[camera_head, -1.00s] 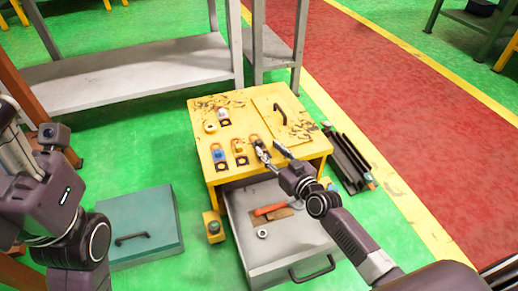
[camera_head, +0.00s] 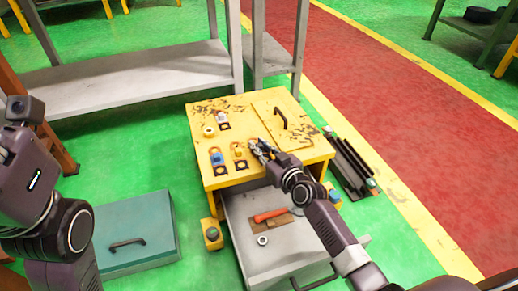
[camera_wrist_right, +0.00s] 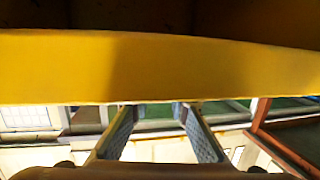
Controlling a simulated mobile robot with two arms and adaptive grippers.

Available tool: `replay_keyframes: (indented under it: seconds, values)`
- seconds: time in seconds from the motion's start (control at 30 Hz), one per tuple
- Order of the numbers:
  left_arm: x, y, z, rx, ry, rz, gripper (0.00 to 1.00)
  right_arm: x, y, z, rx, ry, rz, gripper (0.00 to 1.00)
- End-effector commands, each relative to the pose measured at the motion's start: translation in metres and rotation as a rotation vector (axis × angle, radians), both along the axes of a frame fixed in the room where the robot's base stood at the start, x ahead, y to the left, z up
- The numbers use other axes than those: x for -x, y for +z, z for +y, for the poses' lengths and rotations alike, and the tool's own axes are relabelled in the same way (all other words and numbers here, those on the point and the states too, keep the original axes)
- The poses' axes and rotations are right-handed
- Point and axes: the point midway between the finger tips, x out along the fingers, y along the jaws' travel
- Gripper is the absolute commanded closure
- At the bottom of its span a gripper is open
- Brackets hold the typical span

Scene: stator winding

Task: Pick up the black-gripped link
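Several small link-like pieces stand on the yellow table: a blue one (camera_head: 217,158), a yellow-orange one (camera_head: 238,151) and one with red and white (camera_head: 223,120). I cannot tell which is black-gripped; another piece by my fingers is mostly hidden. My right gripper (camera_head: 262,149) is at the table's front right part, beside the yellow-orange piece. In the right wrist view the two fingers (camera_wrist_right: 156,112) are apart with a clear gap; no piece shows between them. A blurred yellow band crosses above the fingertips. My left arm is at the left; its fingers are out of view.
The yellow table (camera_head: 215,182) has a black-handled panel (camera_head: 290,120) at right. Below, an open grey drawer (camera_head: 265,265) holds a red-handled tool (camera_head: 270,215) and a ring (camera_head: 262,240). A teal box (camera_head: 140,225) stands on the green floor at left.

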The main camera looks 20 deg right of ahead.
Motion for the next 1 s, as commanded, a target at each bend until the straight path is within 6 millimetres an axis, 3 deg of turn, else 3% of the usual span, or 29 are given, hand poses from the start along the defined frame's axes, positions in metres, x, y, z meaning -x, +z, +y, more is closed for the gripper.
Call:
replay_keyframes:
  seconds: [0.43, 0.63, 0.77, 1.0]
  values:
    - [0.000, 0.000, 0.000, 0.000, -0.001, 0.000, 0.52, 0.000, 0.001, 0.000, 0.000, 0.000, 0.000, 1.00]
    - [0.000, 0.006, 0.001, 0.002, -0.002, 0.002, 0.52, 0.000, 0.012, 0.000, -0.001, 0.000, -0.001, 1.00]
    - [-0.015, -0.003, 0.002, 0.003, -0.002, 0.065, 0.52, 0.000, 0.030, 0.000, 0.000, 0.000, -0.002, 1.00]
    - [-0.032, -0.017, 0.005, 0.012, -0.008, 0.188, 0.52, 0.000, 0.092, 0.000, -0.001, 0.000, -0.004, 1.00]
